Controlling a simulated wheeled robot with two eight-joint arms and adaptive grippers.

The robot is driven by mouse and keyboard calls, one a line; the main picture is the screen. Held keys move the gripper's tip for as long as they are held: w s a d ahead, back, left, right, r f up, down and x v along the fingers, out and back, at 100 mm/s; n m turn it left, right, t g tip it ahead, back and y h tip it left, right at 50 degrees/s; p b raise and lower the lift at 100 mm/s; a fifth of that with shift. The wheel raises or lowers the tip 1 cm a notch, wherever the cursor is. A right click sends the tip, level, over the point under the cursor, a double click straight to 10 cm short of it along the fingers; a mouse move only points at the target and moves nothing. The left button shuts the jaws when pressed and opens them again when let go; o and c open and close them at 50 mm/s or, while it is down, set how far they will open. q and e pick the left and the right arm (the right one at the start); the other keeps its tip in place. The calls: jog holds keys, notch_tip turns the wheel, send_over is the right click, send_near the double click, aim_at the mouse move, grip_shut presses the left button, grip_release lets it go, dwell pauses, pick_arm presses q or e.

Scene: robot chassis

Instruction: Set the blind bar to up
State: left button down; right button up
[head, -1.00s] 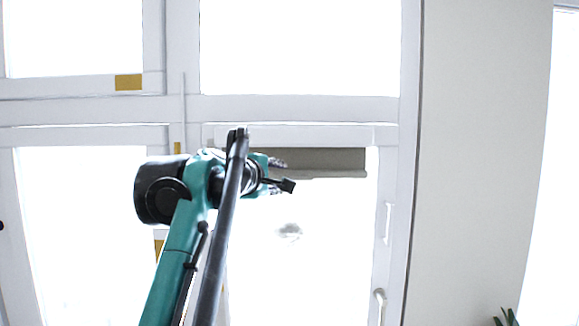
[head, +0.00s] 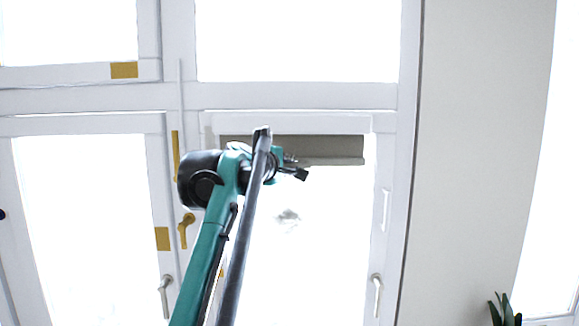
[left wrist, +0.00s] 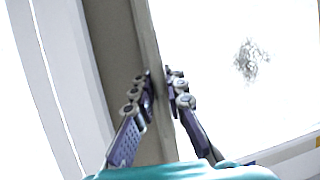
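The blind (head: 325,148) is a short grey-beige strip at the top of the right window pane. Its blind bar (head: 345,161) runs along the lower edge. In the left wrist view the bar (left wrist: 146,30) runs nearly lengthwise between the fingertips of the left gripper (left wrist: 159,76). One finger is on the fabric side and the other on the bright pane side. The tips are close together, but whether they press on the bar cannot be told. My right gripper is not in view.
White window frames surround bright panes. A white handle (head: 377,292) is on the right sash, and a brass-coloured handle (head: 185,228) is left of my arm. A plant (head: 505,310) stands at the lower right by a plain wall (head: 470,150).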

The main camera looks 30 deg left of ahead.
pick_arm(q)
jog(key=shift+r, duration=0.15)
notch_tip(320, 180, up, 5)
jog(key=p, duration=0.4)
jog(key=shift+a+p, duration=0.1)
jog(key=shift+p, duration=0.2)
jog(key=shift+a, duration=0.15)
jog(key=c, duration=1.5)
grip_release()
jog(key=shift+c, duration=0.2)
jog(key=shift+s, duration=0.1)
jog(key=v, duration=0.7)
jog(key=shift+s, duration=0.4)
